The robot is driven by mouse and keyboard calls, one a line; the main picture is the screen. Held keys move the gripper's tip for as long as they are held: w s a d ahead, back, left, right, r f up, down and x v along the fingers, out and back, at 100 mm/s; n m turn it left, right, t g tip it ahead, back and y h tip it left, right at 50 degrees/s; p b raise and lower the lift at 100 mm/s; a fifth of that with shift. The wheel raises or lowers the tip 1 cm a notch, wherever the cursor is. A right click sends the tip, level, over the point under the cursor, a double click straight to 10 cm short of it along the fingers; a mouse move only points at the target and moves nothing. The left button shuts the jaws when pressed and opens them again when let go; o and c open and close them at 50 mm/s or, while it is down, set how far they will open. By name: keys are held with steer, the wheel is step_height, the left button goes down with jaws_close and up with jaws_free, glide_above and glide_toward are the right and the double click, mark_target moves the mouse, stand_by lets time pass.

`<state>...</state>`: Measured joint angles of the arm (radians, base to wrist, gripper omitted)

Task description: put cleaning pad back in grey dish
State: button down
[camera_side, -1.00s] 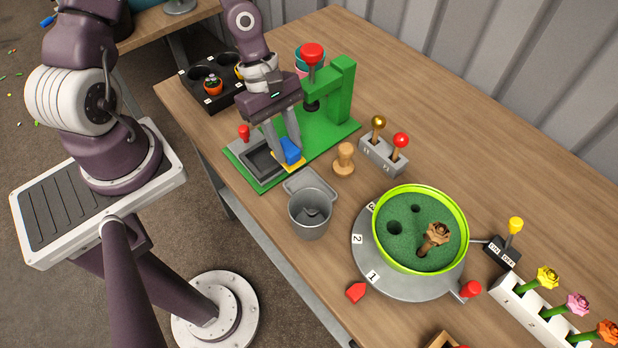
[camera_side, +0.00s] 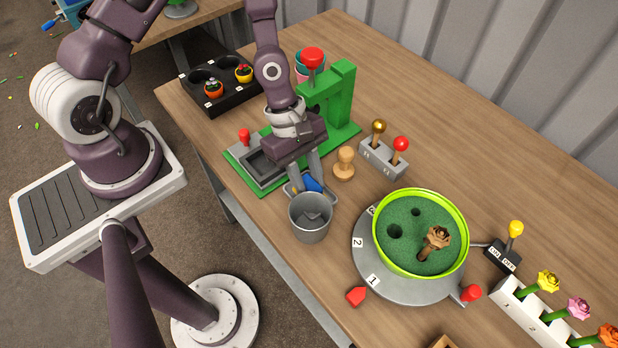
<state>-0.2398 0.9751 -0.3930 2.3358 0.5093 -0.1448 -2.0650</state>
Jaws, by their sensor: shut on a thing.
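The cleaning pad (camera_side: 312,184) shows as a blue piece between the fingers of my gripper (camera_side: 307,180). My gripper is shut on it, pointing down just behind the grey bucket. The pad's yellow underside is mostly hidden. The grey dish (camera_side: 289,190) lies behind the bucket, largely covered by the fingers and the pad. The pad is at or over the dish; I cannot tell whether it touches the dish floor.
The grey bucket (camera_side: 310,222) stands directly in front of the dish. The green press (camera_side: 340,95) with its grey tray is behind, and a wooden stamp (camera_side: 344,163) stands close on the right. A turntable with a green pot (camera_side: 376,237) is further right.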

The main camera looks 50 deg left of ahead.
steer(key=shift+f, duration=0.15)
steer(key=c, duration=1.1)
jaws_free()
steer(key=a+r+m+t+y, duration=0.2)
steer(key=a+r+m+y, duration=0.5)
steer(key=r, duration=1)
steer(key=s+a+r+m+t+h, duration=0.2)
steer(key=s+a+r+m+t, duration=0.1)
steer(key=s+r+m, duration=0.8)
step_height(320, 180, up, 3)
steer(key=shift+s+t+h, duration=0.2)
steer(key=shift+t+h, duration=0.1)
